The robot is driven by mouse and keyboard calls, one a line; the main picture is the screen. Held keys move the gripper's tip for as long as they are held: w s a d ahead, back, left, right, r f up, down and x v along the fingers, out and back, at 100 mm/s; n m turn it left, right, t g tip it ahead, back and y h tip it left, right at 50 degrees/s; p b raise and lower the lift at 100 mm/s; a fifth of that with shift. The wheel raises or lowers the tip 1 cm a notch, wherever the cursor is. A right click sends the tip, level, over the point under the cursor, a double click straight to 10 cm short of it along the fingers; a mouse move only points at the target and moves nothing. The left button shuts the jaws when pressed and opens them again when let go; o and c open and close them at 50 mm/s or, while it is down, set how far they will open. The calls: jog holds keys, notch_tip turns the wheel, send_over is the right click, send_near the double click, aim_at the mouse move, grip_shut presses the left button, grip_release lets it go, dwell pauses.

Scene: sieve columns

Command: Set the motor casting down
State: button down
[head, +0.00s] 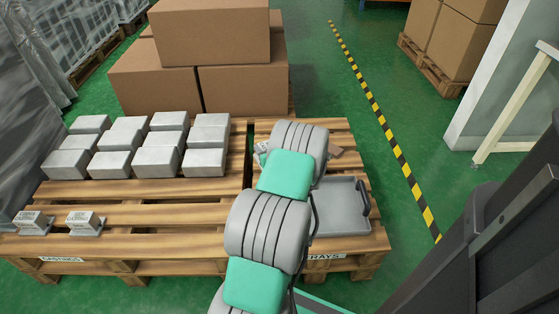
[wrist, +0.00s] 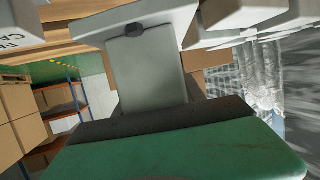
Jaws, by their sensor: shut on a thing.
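The motor casting (wrist: 148,75) appears to be the pale grey piece in the middle of the wrist view, with a wide flange and a small dark round feature. My gripper (wrist: 165,122) is shut on it; a dark pad and green body fill the bottom of that view. In the head view my arm hides the gripper and most of what it holds. Two small labelled castings (head: 84,221) (head: 33,221) sit at the pallet's front left. I cannot tell whether the held casting touches anything.
Several grey blocks (head: 156,140) stand in rows on the wooden pallet (head: 140,240). A grey tray (head: 345,208) lies at the right, partly behind my arm. Cardboard boxes (head: 243,90) stand behind. Yellow-black floor tape (head: 385,125) runs at the right. Bare slats lie in front of the blocks.

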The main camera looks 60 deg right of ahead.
jog(key=shift+w+d+f+b, duration=0.4)
jog(key=shift+d+f+b, duration=0.55)
jog(key=shift+d+f, duration=0.55)
jog(key=shift+w+d+f+b, duration=0.4)
jog(key=shift+d+f+b, duration=0.65)
jog(key=shift+f, duration=0.8)
jog(key=shift+w+d+f+b, duration=0.4)
jog(key=shift+d+f+b, duration=0.45)
jog(key=shift+d+f, duration=0.65)
jog(key=shift+a+f, duration=0.2)
jog(key=shift+f, duration=0.15)
jog(key=c, duration=0.7)
grip_release()
jog(key=shift+f, duration=0.1)
